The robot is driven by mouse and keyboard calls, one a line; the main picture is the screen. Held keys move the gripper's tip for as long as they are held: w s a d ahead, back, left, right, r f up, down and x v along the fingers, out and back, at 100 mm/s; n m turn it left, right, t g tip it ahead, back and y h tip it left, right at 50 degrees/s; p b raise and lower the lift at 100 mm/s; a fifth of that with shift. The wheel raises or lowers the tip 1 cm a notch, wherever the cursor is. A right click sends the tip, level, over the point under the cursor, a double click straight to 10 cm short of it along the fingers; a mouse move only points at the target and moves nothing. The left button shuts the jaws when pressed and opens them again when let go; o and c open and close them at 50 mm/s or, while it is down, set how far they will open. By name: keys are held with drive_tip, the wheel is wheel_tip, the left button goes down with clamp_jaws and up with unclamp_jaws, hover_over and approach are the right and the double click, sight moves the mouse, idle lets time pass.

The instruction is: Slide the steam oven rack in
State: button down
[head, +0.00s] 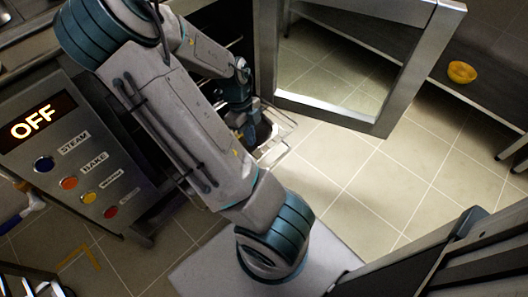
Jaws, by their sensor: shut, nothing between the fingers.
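The steam oven stands at the left, with its control panel (75,150) showing a lit OFF. Its framed glass door (375,122) is swung open at the top middle. The wire rack (284,150) partly sticks out of the oven's dark opening; my arm hides much of it. My gripper (262,133) is at the rack's outer part, pointing down over it. Its fingers are dark and small in view, shut with nothing held. Whether they touch the rack's wires cannot be told.
A low metal shelf (405,65) runs along the back right and carries a yellow bowl (461,72). Tiled floor (400,185) is clear to the right of the rack and in front of the door. Another wire rack or cart (30,283) shows at the lower left corner.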

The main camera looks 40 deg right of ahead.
sight(264, 156)
drive_tip(key=s+f+b, duration=0.1)
drive_tip(key=f, duration=0.2)
drive_tip(key=s+d+f+m+b, duration=0.1)
drive_tip(key=f+b, duration=0.1)
drive_tip(key=f, duration=0.1)
drive_tip(key=s+d+f+m+b, duration=0.1)
drive_tip(key=f+b, duration=0.1)
drive_tip(key=f, duration=0.1)
drive_tip(key=shift+s+d+f+h, duration=0.2)
drive_tip(key=shift+s+f+h, duration=0.1)
drive_tip(key=shift+s, duration=0.05)
